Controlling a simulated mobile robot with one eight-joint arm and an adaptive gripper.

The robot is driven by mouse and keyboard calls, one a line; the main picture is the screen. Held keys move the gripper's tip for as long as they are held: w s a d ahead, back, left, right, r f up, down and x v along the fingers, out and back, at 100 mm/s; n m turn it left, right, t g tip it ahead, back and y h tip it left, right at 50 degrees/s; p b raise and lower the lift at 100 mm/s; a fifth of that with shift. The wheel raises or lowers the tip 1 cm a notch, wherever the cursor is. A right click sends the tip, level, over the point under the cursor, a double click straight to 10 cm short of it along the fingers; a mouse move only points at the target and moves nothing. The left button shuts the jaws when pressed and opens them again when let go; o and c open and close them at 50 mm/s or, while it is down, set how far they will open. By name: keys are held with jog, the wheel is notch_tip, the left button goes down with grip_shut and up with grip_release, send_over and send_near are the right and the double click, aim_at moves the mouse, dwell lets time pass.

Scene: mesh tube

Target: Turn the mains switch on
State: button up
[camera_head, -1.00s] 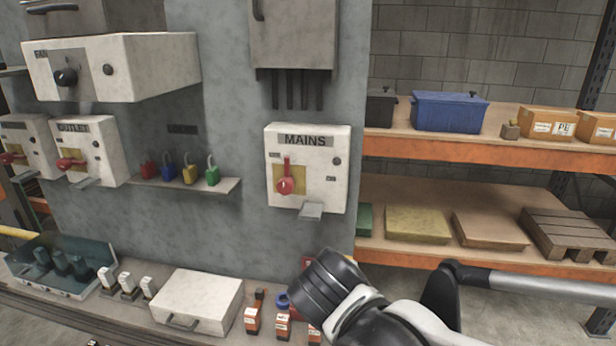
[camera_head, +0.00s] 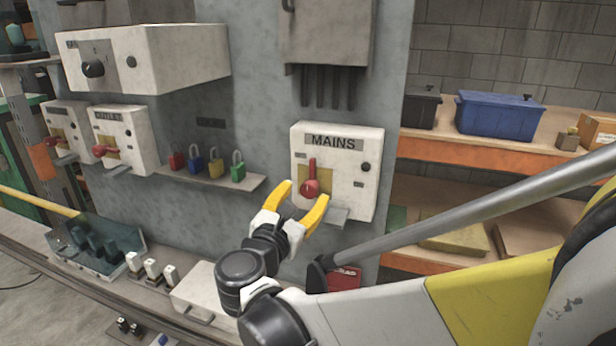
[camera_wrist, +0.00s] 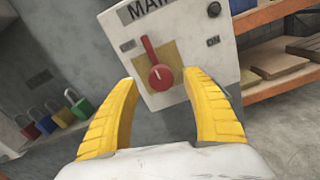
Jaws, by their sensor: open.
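The mains box (camera_head: 340,150) is a white box labelled MAINS on the grey panel. My gripper (camera_head: 302,192) has yellow fingers, spread open and empty, just below and in front of the handle. In the wrist view the handle shows between and beyond the fingertips (camera_wrist: 165,82), with no contact visible.
Storage shelves (camera_head: 480,150) stand at the right.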

aim_at(308, 191)
jog(key=shift+x, duration=1.95)
jog(key=shift+s, duration=0.1)
jog(key=c, duration=1.2)
